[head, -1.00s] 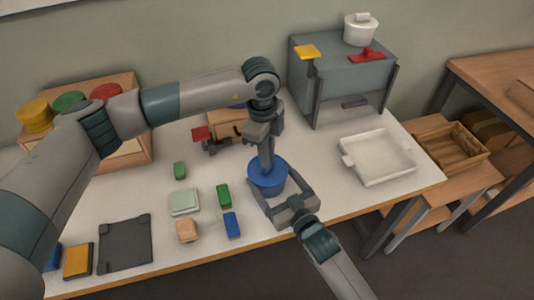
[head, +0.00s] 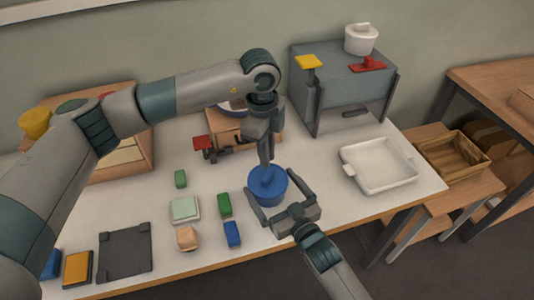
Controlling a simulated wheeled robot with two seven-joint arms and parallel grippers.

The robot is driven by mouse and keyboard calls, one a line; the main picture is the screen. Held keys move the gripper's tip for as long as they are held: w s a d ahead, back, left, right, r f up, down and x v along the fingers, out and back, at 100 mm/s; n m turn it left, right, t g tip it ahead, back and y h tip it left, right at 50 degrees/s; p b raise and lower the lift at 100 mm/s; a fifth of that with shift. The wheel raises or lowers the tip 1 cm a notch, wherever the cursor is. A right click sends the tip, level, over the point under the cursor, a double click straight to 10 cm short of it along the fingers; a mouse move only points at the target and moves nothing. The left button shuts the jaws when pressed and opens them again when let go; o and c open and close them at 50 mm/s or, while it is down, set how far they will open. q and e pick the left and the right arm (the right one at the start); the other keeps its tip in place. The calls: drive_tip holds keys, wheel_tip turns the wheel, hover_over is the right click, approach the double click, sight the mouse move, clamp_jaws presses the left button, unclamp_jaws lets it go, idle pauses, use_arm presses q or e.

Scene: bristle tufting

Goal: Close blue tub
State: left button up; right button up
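The blue tub (head: 276,192) stands upright on the white table, left of the white tray. Its blue top (head: 268,178) has a raised part in the middle, just under the fingertips of my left gripper (head: 266,163). That gripper points down from above; its fingers are seen edge-on, so I cannot tell whether they are open or shut. My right gripper (head: 272,186) comes in from the front right. It is open, with its fingers spread on either side of the tub's near part; any contact is unclear.
A white tray (head: 350,172) is to the right. Small green blocks (head: 225,205), a blue block (head: 232,234) and a pale green block (head: 185,208) lie left. A dark mat (head: 125,250) is front left. A grey oven-like box (head: 340,95) stands behind.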

sight(268, 173)
use_arm(q)
drive_tip(key=shift+f, duration=0.2)
use_arm(e)
drive_tip(key=shift+v, duration=0.8)
use_arm(q)
wheel_tip(268, 173, down, 3)
drive_tip(key=b, duration=0.3)
drive_tip(key=shift+r, duration=0.2)
drive_tip(key=shift+f, duration=0.1)
use_arm(e)
drive_tip(key=f+v, duration=0.1)
drive_tip(key=v, duration=1.4)
drive_tip(key=shift+s+d+r, duration=0.25)
drive_tip(key=shift+s+r, duration=0.1)
drive_tip(key=shift+r, duration=0.1)
use_arm(q)
drive_tip(key=shift+f, duration=0.15)
use_arm(e)
drive_tip(key=shift+f, duration=0.1)
use_arm(q)
drive_tip(key=shift+f+b, duration=0.55)
drive_tip(key=shift+b, duration=0.1)
drive_tip(key=shift+r, duration=0.1)
use_arm(e)
drive_tip(key=shift+f, duration=0.35)
